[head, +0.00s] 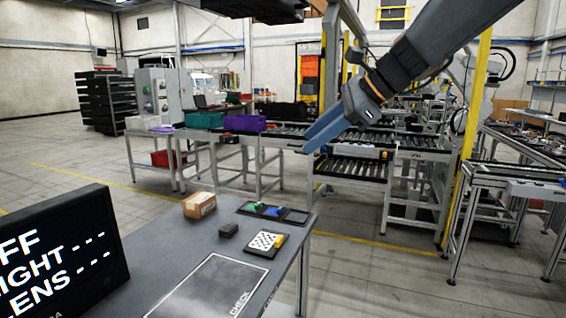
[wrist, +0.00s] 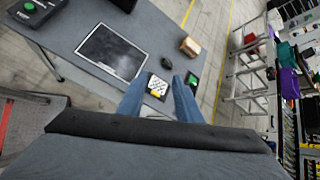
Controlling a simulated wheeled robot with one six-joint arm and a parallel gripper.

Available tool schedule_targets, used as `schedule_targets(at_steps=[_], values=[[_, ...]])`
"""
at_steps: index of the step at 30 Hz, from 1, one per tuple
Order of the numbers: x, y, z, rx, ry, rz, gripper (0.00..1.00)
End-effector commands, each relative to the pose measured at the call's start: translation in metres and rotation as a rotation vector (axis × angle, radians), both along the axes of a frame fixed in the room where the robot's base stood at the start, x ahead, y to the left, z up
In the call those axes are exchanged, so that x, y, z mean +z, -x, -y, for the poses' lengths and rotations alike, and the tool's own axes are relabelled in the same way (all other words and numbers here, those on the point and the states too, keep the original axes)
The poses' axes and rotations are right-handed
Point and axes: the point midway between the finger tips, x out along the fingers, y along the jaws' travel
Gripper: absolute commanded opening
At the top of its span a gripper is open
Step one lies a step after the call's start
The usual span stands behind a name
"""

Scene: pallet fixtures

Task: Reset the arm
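My gripper (head: 311,141) hangs in the air at the upper right of the head view, above and beyond the grey table's far right corner. My dark arm comes down to it from the top right. In the wrist view my gripper (wrist: 158,82) shows two blue fingers spread apart with nothing held between them. The white dotted board with a yellow piece (wrist: 156,86) shows below, between the fingertips, apart from them.
The grey table (head: 168,238) carries a cardboard box (head: 199,205), a small black block (head: 228,230), the dotted board (head: 262,244), a black tray (head: 294,216) with green and blue pieces, a CHECK plate (head: 208,290) and a monitor (head: 60,255). Roller conveyors (head: 350,168) stand behind.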

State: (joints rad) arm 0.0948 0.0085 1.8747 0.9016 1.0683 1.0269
Motion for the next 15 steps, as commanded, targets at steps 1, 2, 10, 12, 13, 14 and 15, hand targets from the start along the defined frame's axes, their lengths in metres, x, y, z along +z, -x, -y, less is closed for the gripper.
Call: schedule_targets(at_steps=[1, 2, 10, 12, 13, 14, 15], values=[[-0.036, 0.009, 0.007, 0.042, 0.084, 0.008, 0.32], [-0.055, 0.015, 0.012, 0.071, 0.138, 0.019, 0.32], [-0.217, 0.091, 0.067, 0.519, 0.620, 0.124, 0.32], [-0.252, 0.117, 0.082, 0.688, 0.730, 0.159, 0.32], [-0.265, 0.127, 0.088, 0.762, 0.771, 0.175, 0.32], [-0.277, 0.138, 0.093, 0.837, 0.809, 0.191, 0.32], [-0.292, 0.151, 0.099, 0.935, 0.851, 0.214, 0.32]])
